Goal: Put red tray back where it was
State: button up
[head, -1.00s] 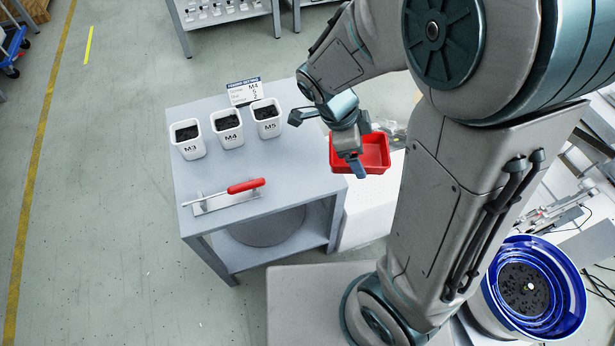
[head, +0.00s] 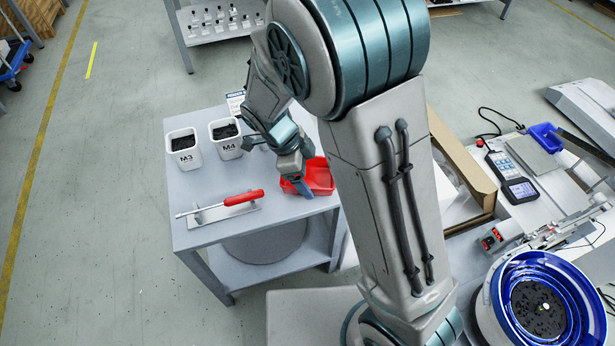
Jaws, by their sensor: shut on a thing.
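The red tray (head: 319,178) is at the right end of the grey table (head: 284,219), partly hidden behind my arm. My gripper (head: 304,190) is shut on the tray's near left side. I cannot tell whether the tray touches the table top or hangs just above it.
White bins marked M3 (head: 184,150) and M4 (head: 226,139) stand at the table's back left. A red-handled screwdriver (head: 241,198) lies on a holder at the front. Another bench on the right carries a blue bowl feeder (head: 497,314) and a handheld device (head: 507,165).

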jog(key=shift+f, duration=0.5)
jog(key=shift+f, duration=0.2)
jog(key=o, duration=1)
jog(key=shift+r, duration=0.1)
jog(key=shift+o, duration=0.2)
jog(key=shift+r, duration=0.1)
jog(key=p+v, duration=0.4)
jog(key=v, duration=0.8)
